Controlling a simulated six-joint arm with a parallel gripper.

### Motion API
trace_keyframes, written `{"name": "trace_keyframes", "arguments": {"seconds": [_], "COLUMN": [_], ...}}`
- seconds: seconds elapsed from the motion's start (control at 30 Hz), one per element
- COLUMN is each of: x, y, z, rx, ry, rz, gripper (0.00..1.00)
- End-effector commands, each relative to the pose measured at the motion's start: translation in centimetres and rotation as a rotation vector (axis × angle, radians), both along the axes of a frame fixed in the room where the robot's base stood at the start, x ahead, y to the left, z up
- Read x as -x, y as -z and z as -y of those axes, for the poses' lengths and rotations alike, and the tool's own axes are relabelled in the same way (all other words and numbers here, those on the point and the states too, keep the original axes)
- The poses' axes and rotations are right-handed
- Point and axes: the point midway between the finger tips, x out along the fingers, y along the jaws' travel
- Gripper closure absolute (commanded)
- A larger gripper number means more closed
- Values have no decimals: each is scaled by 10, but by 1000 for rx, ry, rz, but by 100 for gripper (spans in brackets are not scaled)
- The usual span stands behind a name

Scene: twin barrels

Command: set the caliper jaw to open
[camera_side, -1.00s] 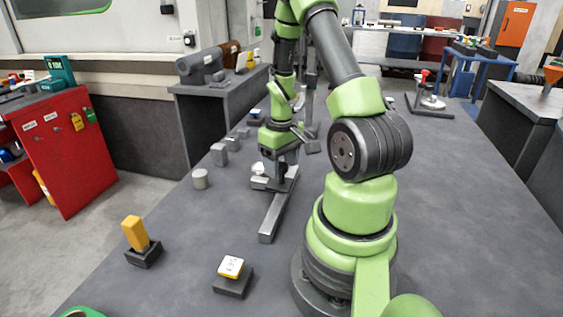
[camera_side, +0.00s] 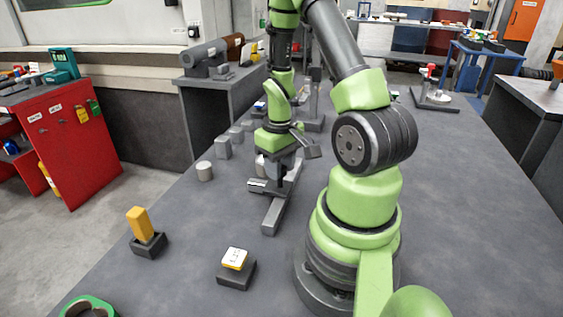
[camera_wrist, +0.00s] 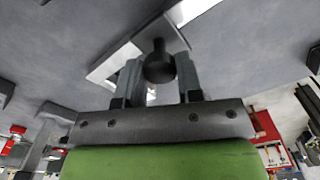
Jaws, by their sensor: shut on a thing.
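The caliper (camera_side: 272,216) is a grey bar lying on the dark table, its near end pointing toward the side camera. A flat jaw piece (camera_side: 262,187) sticks out to the left of the bar below my gripper (camera_side: 279,178). In the wrist view the pale bar (camera_wrist: 115,62) runs diagonally beneath my gripper (camera_wrist: 158,75). A dark round knob (camera_wrist: 159,66) sits between the two fingers, which are shut on it. My gripper points down over the bar. The gap between the jaws is hard to make out.
A pale cylinder (camera_side: 205,171) and several grey blocks (camera_side: 223,148) stand left of the caliper. A yellow block (camera_side: 140,223) in a dark holder and a yellow-and-white button box (camera_side: 235,260) are nearer the side camera. The table right of my arm is mostly clear.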

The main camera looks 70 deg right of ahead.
Motion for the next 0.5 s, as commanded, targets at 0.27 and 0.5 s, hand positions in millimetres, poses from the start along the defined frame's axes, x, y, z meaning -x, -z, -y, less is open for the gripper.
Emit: {"name": "trace_keyframes", "arguments": {"seconds": [0.27, 0.5], "x": [0, 0], "y": [0, -3], "z": [1, 1], "rx": [2, 2], "ry": [-1, 0], "rz": [2, 2], "gripper": [41, 41]}}
